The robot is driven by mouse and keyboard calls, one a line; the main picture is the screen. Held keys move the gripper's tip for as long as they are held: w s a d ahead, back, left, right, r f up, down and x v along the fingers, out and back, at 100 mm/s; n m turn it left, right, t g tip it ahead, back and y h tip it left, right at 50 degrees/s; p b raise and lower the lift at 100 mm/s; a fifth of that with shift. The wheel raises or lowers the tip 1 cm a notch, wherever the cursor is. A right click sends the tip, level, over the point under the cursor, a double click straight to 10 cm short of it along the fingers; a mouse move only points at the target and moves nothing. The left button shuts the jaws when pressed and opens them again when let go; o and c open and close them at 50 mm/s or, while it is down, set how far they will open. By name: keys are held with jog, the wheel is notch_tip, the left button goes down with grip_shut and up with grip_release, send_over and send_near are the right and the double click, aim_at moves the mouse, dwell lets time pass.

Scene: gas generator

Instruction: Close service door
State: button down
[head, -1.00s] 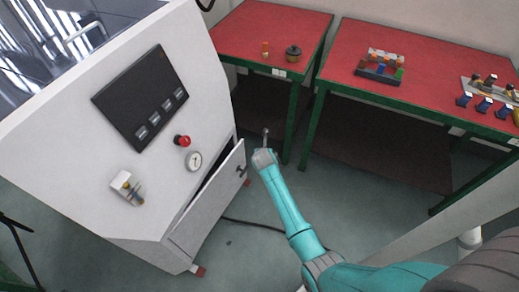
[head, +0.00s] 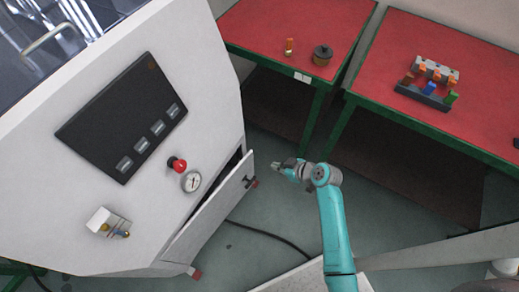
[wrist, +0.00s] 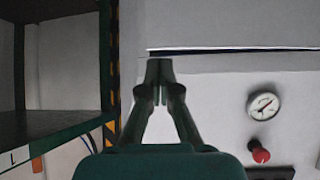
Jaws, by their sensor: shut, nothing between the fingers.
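The white service door (head: 208,222) is low on the generator cabinet (head: 180,60) and stands ajar, with a dark gap along its upper edge. A small dark handle (head: 248,181) is near its right end. In the wrist view, the door (wrist: 230,22) is above the dark gap. My gripper (head: 275,168) is just right of the door's right end in the head view and seems apart from it. In the wrist view my gripper's fingers (wrist: 158,68) are together and empty, overlapping the left end of the gap. Whether they touch anything cannot be told.
The cabinet front bears a red button (head: 177,164), a gauge (head: 191,181) and a black panel (head: 122,118). Red-topped tables (head: 285,30) with small parts stand behind. A dark cable (head: 270,236) lies on the floor. Floor right of the door is fairly clear.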

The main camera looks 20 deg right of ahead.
aim_at(248, 155)
jog(key=x, duration=0.4)
jog(key=r+x, duration=0.1)
jog(key=x, duration=0.3)
jog(key=w+x, duration=0.1)
jog(key=x, duration=0.3)
jog(key=shift+a+r, duration=0.2)
jog(key=shift+a, duration=0.15)
jog(key=shift+w+a, duration=0.25)
jog(key=shift+w, duration=0.25)
jog(key=shift+w+a+n+y, duration=0.2)
jog(key=shift+w+a, duration=0.25)
jog(key=shift+w, duration=0.35)
jog(key=shift+w+a+n+y, duration=0.2)
jog(key=shift+w+a, duration=0.25)
jog(key=shift+w, duration=0.35)
jog(key=shift+s+d, duration=0.1)
jog(key=shift+s, duration=0.05)
